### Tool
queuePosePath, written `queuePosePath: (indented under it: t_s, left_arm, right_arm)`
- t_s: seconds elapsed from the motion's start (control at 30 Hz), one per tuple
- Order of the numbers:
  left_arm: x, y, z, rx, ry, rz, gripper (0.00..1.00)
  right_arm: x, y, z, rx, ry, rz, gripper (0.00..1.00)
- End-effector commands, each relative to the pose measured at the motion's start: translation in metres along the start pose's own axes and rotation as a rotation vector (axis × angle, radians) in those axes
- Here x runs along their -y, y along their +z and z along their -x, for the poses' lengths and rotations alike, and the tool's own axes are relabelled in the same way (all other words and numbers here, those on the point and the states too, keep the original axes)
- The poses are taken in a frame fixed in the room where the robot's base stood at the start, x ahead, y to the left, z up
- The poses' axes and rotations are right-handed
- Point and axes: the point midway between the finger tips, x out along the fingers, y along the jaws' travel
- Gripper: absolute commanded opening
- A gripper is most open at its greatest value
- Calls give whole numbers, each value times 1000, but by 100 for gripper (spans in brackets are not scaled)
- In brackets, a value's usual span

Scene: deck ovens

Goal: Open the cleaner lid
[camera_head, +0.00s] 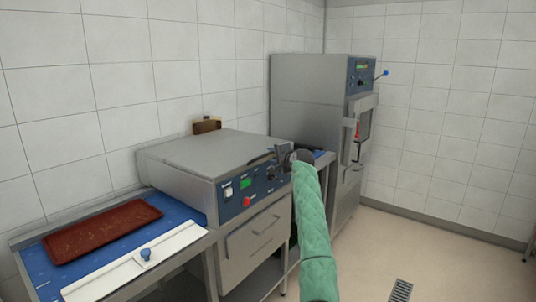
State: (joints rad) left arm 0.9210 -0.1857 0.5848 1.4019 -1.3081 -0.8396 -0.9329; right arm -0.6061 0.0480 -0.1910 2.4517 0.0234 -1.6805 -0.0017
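The cleaner (180,190) is a grey steel machine standing left of centre, with a blue control panel (236,198) on its front. Its flat lid (205,148) lies down on top, shut as far as I can see.
A tall steel oven (305,95) stands behind to the right. The floor at the right is clear, with a drain grate (400,291).

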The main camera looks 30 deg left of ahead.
Motion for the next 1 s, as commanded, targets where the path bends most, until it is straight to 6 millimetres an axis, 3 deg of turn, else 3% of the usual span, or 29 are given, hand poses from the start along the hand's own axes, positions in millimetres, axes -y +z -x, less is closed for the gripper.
queuePosePath:
  t_s: [0.13,0.3,0.73,0.9,1.0]
  left_arm:
    - [1,0,-23,1,2,-2,36]
    - [1,0,-39,0,1,0,36]
    - [-1,0,-46,-1,1,1,36]
    - [-1,0,-46,-1,1,1,2]
    - [-1,0,-46,0,2,1,0]
  right_arm:
    - [-5,3,11,22,12,-8,36]
    - [-6,-1,-12,23,14,-6,36]
    - [-7,-2,-21,22,15,-6,36]
    - [-6,-2,-21,21,14,-6,36]
    - [-6,-3,-21,20,14,-6,36]
